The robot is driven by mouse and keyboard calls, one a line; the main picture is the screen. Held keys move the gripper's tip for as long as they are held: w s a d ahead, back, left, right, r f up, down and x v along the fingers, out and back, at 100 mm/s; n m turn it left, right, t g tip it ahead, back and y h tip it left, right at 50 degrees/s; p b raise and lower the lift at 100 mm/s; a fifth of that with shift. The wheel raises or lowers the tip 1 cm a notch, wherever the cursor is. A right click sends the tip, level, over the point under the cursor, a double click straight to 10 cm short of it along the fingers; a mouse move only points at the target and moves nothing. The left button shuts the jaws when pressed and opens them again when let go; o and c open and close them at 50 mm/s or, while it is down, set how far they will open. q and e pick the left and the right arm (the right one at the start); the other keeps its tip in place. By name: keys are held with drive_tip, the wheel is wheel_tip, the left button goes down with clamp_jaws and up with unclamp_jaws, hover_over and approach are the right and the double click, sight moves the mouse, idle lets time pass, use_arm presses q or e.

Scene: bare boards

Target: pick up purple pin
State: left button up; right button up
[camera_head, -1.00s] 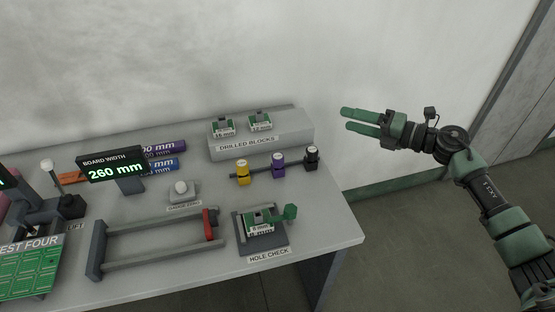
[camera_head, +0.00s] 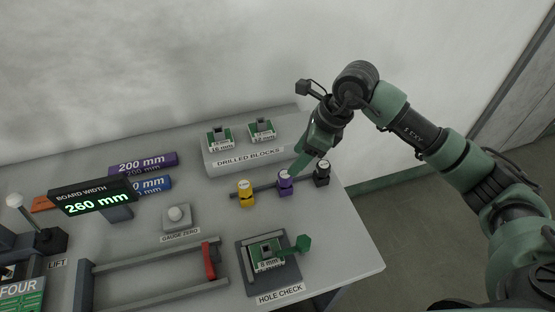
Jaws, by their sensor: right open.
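The purple pin (camera_head: 284,181) stands on a dark rail on the table, between a yellow pin (camera_head: 246,194) on its left and a black pin (camera_head: 321,173) on its right. My right gripper (camera_head: 298,166) points down from above and behind, its green fingers just over the purple pin's top. It is open and I see nothing held in it. One finger overlaps the other, so I cannot tell whether they touch the pin. My left gripper is not in view.
The hole check fixture (camera_head: 268,265) is in front, with a grey frame (camera_head: 150,275) and gauge zero button (camera_head: 176,217) to the left. The table's right edge is close to the black pin.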

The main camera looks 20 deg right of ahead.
sight(285, 174)
drive_tip(key=shift+s+a+f+p, duration=0.1)
drive_tip(key=shift+a+f+p, duration=0.35)
drive_tip(key=shift+a+f, duration=0.3)
drive_tip(key=x, duration=0.1)
drive_tip(key=p+x, duration=0.1)
drive_tip(key=x, duration=0.1)
drive_tip(key=p+x, duration=0.1)
drive_tip(key=shift+s+a+f, duration=0.15)
drive_tip(key=shift+s+f, duration=0.05)
drive_tip(key=shift+f, duration=0.15)
drive_tip(key=shift+a+f, duration=0.1)
drive_tip(key=shift+f, duration=0.25)
drive_tip(key=shift+w, duration=0.1)
clamp_jaws()
drive_tip(key=shift+r, duration=0.1)
